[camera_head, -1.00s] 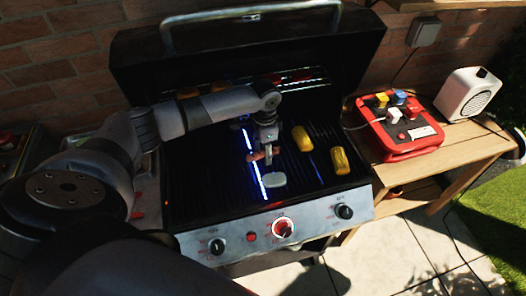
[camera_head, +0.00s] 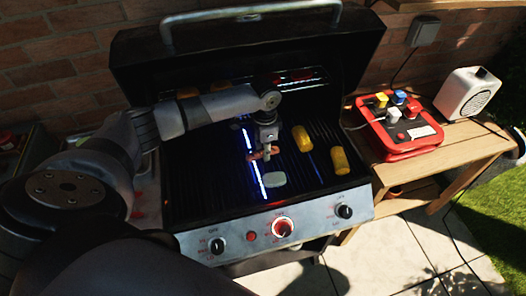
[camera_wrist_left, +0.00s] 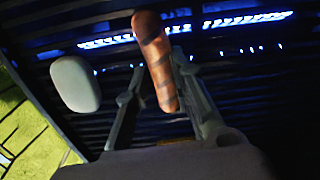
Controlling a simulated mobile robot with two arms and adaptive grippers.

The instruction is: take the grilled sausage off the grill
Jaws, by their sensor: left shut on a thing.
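The grilled sausage (camera_head: 257,155) is reddish brown and is at my left gripper (camera_head: 266,151), over the middle of the grill (camera_head: 205,185). In the left wrist view the sausage (camera_wrist_left: 154,58) shows dark grill stripes and lies between the fingers of my left gripper (camera_wrist_left: 158,72), against the right-hand one. The gripper is shut on it. I cannot tell whether the sausage still touches the grate. My right gripper is not in view.
A pale oval piece (camera_head: 274,180) lies on the grate in front of the gripper. Yellow corn pieces (camera_head: 302,138) (camera_head: 340,161) lie to the right. A red tray (camera_head: 408,146) and a white speaker-like box (camera_head: 467,95) stand on the wooden side table (camera_head: 455,153).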

